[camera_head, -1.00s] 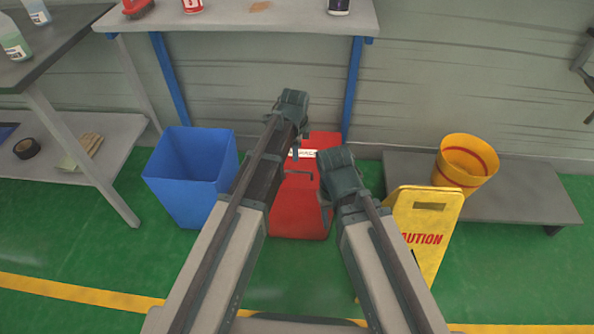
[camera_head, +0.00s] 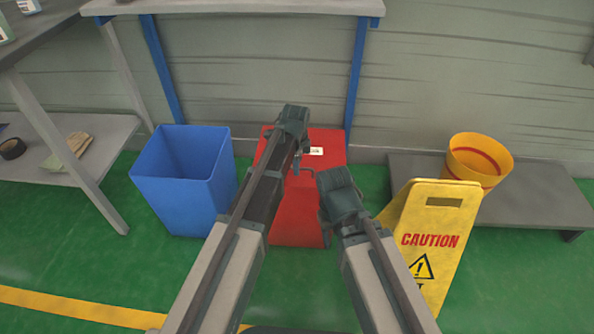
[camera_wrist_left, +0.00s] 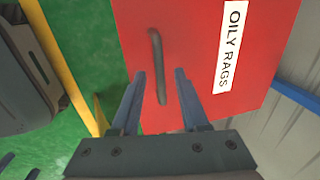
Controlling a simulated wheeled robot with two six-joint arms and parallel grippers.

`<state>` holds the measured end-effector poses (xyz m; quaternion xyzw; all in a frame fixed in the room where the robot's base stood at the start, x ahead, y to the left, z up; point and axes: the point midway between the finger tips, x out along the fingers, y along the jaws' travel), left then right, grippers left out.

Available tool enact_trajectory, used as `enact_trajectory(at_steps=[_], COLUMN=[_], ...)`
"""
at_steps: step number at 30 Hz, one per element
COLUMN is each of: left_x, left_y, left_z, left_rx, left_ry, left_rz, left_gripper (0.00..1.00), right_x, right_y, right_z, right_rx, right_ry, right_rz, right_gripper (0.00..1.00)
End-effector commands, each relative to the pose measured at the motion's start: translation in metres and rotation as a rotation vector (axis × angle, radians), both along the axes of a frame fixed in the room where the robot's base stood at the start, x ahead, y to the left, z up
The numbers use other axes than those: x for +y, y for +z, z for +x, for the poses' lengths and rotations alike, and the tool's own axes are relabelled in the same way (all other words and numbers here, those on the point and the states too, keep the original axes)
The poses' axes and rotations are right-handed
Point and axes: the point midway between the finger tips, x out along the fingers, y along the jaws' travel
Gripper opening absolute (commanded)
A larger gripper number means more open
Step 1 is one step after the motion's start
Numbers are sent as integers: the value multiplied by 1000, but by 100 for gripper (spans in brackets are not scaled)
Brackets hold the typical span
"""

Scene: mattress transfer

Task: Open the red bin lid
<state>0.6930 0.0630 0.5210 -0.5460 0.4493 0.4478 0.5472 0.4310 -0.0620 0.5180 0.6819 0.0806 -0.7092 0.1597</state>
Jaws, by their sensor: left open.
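The red bin (camera_head: 296,220) stands on the floor beyond my arms, with its lid (camera_head: 330,160) closed. The lid has a dark bar handle (camera_wrist_left: 156,65) and a white "OILY RAGS" label (camera_wrist_left: 231,45) in the left wrist view. My left gripper (camera_wrist_left: 160,76) is open over the lid, and the handle lies between its fingers in the picture. I cannot tell if the fingers reach down around it. In the head view my left gripper (camera_head: 297,165) hides part of the lid and label. My right gripper (camera_head: 326,225) is beside the bin's right side; its jaws are unclear.
A blue open bin (camera_head: 185,205) stands just left of the red bin. A yellow caution sign (camera_head: 440,235) stands at right, before a low grey platform (camera_head: 540,190) with a yellow bucket (camera_head: 476,162). A grey shelf (camera_head: 240,6) is above and behind the red bin.

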Motion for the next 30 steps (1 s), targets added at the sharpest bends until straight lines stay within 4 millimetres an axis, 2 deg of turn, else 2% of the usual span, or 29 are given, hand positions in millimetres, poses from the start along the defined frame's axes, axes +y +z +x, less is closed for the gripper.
enact_trajectory(at_steps=[9,16,17,30], left_x=[0,0,0,0], left_y=[-2,-2,-2,-2], left_z=[0,0,0,0], left_rx=[0,0,0,0], left_ry=[0,0,0,0], left_rz=[0,0,0,0], left_gripper=[43,2,0,0], right_x=[0,0,0,0], right_y=[-2,-2,-2,-2], right_z=[0,0,0,0], right_rx=[0,0,0,0], right_ry=[1,0,0,0], right_rz=[1,1,1,1], right_gripper=[50,50,50,50])
